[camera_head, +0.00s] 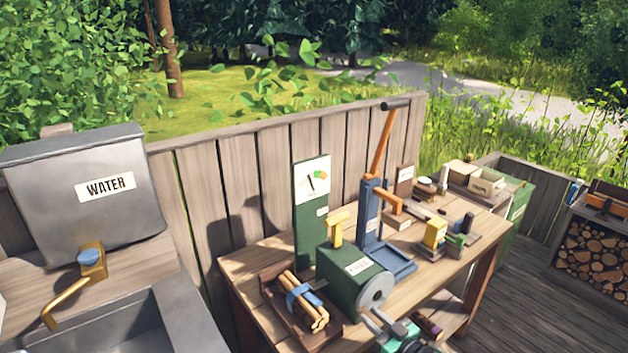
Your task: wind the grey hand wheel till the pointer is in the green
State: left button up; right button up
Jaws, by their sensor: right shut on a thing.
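The grey hand wheel (376,290) is on the front of a dark green box (345,271) on the wooden bench. Behind the box stands a green panel with a white dial (312,180). The dial has a thin dark pointer and a small coloured patch at its upper right. The pointer leans up and left, and looks left of the patch. My right gripper (378,320), grey with a teal body, is at the wheel's lower edge. It is shut on the wheel's grip, which the fingers mostly hide. My left gripper is not in view.
A blue stand with an orange lever (383,143) rises behind the box. A wooden tray with tied sticks (300,300) lies left of it. Small blocks (434,235) and boxes fill the bench's right. A sink and water tank (85,190) are at left.

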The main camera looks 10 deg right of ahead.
notch_tip(320, 180, up, 2)
jog(key=shift+a+p, duration=0.15)
jog(key=shift+p, duration=0.6)
jog(key=shift+c, duration=0.2)
jog(key=shift+a+r, duration=0.1)
jog(key=shift+c, duration=0.7)
jog(key=shift+c, duration=0.2)
jog(key=shift+r+p, duration=0.35)
jog(key=shift+p, duration=0.2)
grip_shut()
jog(key=shift+f, duration=0.1)
jog(key=shift+r+p, duration=0.4)
jog(key=shift+r, duration=0.15)
jog(key=shift+f, duration=0.1)
